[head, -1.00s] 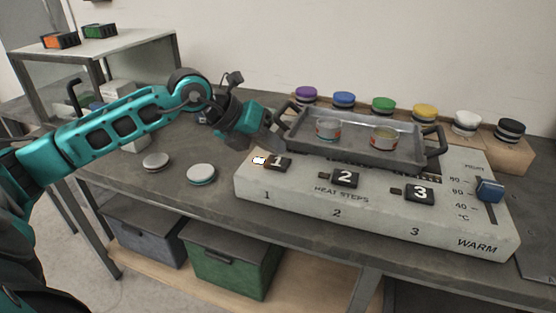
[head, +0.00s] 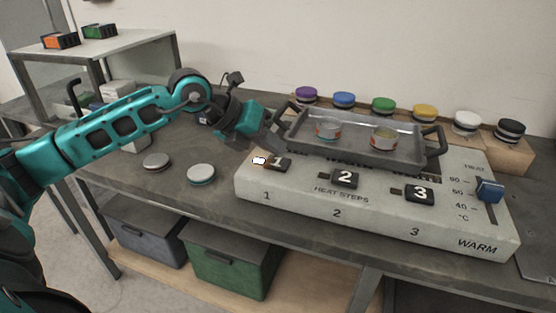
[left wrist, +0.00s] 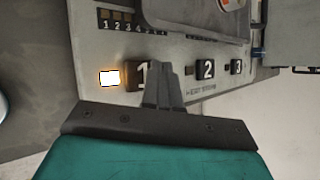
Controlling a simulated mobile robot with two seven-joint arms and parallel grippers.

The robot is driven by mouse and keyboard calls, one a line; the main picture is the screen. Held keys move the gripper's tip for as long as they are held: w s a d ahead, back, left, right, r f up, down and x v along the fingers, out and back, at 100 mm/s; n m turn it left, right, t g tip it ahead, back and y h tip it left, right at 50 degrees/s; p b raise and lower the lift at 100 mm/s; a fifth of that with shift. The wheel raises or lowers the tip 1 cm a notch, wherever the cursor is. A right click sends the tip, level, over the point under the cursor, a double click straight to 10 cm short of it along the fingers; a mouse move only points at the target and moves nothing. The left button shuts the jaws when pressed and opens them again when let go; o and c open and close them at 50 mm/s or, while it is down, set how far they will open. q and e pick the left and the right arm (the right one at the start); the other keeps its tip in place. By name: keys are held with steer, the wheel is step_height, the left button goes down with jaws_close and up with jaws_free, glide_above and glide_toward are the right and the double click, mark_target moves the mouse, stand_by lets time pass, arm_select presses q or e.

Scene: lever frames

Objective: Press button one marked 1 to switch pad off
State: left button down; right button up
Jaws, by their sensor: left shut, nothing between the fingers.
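Button 1 (head: 278,163) is a black key with a white 1 on the light grey heat panel (head: 300,205). A small lamp (head: 259,160) left of it glows white; the lit lamp also shows in the left wrist view (left wrist: 109,78). My left gripper (head: 277,148) is shut and empty, its fingertips close behind and above button 1. In the left wrist view the fingers (left wrist: 162,68) overlap the right part of button 1 (left wrist: 139,74). I cannot tell whether they touch it. My right gripper is not in view.
Buttons 2 (head: 345,178) and 3 (head: 419,193) sit to the right, with a blue slider (head: 490,189) beyond. A grey tray (head: 351,149) with two tins stands behind the buttons. Two round lidded pieces lie left of the panel.

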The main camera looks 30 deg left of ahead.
mark_target(272, 162)
arm_select(q)
steer(key=shift+f, duration=0.15)
stand_by(0.3)
steer(key=shift+f+b, duration=0.3)
steer(key=shift+b, duration=0.15)
steer(key=shift+f, duration=0.3)
steer(key=shift+r, duration=0.15)
stand_by(0.3)
steer(key=shift+r, duration=0.6)
steer(key=shift+p, duration=0.3)
step_height(272, 162, up, 6)
steer(key=p, duration=0.4)
steer(key=shift+s, duration=0.1)
